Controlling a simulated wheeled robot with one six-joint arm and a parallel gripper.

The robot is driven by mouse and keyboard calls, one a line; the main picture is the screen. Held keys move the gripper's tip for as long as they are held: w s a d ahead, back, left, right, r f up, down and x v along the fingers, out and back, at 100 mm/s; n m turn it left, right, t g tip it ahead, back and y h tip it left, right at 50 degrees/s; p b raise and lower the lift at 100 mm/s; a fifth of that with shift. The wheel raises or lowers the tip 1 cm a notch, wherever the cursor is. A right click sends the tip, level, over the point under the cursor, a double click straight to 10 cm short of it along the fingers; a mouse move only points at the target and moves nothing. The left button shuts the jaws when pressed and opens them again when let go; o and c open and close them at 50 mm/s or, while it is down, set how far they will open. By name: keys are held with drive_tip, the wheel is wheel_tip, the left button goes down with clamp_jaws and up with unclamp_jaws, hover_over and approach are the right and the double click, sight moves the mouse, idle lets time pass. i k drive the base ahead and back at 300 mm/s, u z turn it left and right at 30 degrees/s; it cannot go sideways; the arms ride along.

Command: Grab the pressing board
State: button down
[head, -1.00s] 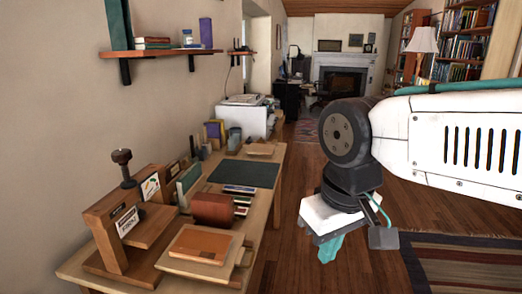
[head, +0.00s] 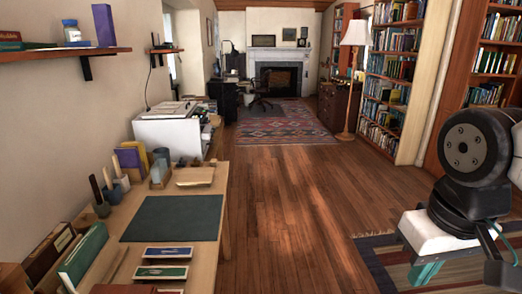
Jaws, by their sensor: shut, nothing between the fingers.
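A flat, pale wooden board (head: 195,176) lies at the far end of the workbench, beyond the dark green mat; it looks like the pressing board, though I cannot be sure. My gripper (head: 425,272), with teal fingers, is at the lower right over the rug, well to the right of the bench and apart from everything on it. Its fingers look shut and empty. The near end of the bench is out of view.
The workbench (head: 222,200) holds a green mat (head: 175,218), upright books (head: 84,256), small boxes (head: 168,252) and tool pots (head: 112,192). A white printer (head: 172,134) stands behind it. A wall shelf (head: 60,60) overhangs the left. The wooden floor (head: 285,205) right of the bench is clear.

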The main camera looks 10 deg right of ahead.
sight(191, 175)
drive_tip(key=z, duration=0.6)
drive_tip(key=i, duration=2.55)
drive_tip(key=u, duration=1.5)
drive_tip(key=i, duration=0.85)
drive_tip(key=u, duration=0.9)
